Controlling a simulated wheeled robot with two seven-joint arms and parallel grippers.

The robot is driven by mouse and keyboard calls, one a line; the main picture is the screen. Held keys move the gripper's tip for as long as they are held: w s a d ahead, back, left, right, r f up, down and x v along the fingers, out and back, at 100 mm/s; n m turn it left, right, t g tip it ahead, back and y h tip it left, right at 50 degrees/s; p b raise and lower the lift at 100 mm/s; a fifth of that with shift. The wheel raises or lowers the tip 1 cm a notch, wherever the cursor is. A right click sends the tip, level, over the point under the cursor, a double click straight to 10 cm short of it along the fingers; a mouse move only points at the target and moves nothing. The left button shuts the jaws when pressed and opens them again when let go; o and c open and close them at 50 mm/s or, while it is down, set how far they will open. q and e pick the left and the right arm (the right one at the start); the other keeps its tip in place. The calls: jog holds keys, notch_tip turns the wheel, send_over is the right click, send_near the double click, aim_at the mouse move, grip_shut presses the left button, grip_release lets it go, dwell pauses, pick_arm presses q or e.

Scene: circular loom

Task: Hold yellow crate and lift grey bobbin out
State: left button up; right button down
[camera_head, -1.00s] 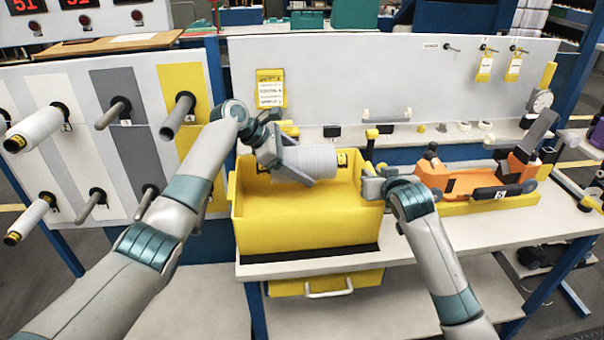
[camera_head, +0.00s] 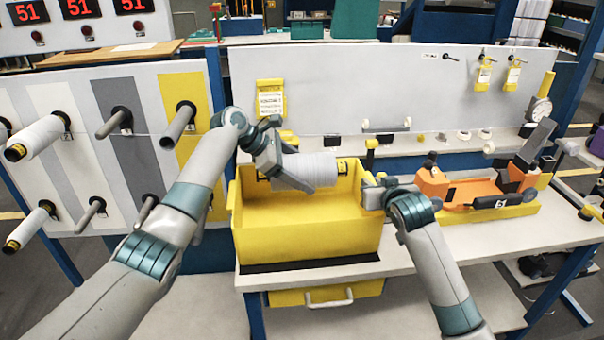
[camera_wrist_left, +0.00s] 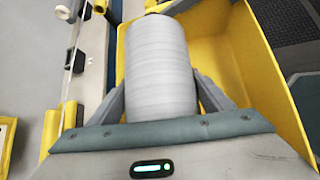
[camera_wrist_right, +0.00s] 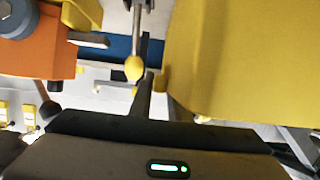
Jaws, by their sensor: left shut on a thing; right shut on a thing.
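The yellow crate (camera_head: 305,232) stands on the bench in the head view, open side up. My left gripper (camera_head: 292,172) is shut on the grey bobbin (camera_head: 318,169), which lies sideways over the crate's opening near its back rim. In the left wrist view the bobbin (camera_wrist_left: 160,65) sits between the two fingers, with the yellow crate wall (camera_wrist_left: 245,60) behind it. My right gripper (camera_head: 374,190) is shut on the crate's right wall near the top. In the right wrist view the crate's side (camera_wrist_right: 240,60) fills the upper right, and the fingers are partly hidden.
An orange device (camera_head: 470,188) on a yellow base stands right of the crate. A rack of bobbins on pegs (camera_head: 40,137) is at the left. A white back panel (camera_head: 370,85) rises behind the bench. The front right of the bench top (camera_head: 470,240) is clear.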

aim_at(313, 154)
pick_arm(q)
jog(key=shift+r, duration=3.9)
pick_arm(e)
jog(key=c, duration=1.6)
grip_release()
pick_arm(q)
jog(key=shift+w, duration=0.1)
pick_arm(e)
jog(key=shift+s, duration=0.1)
jog(key=shift+v, duration=5.8)
jog(key=shift+d+f, duration=0.1)
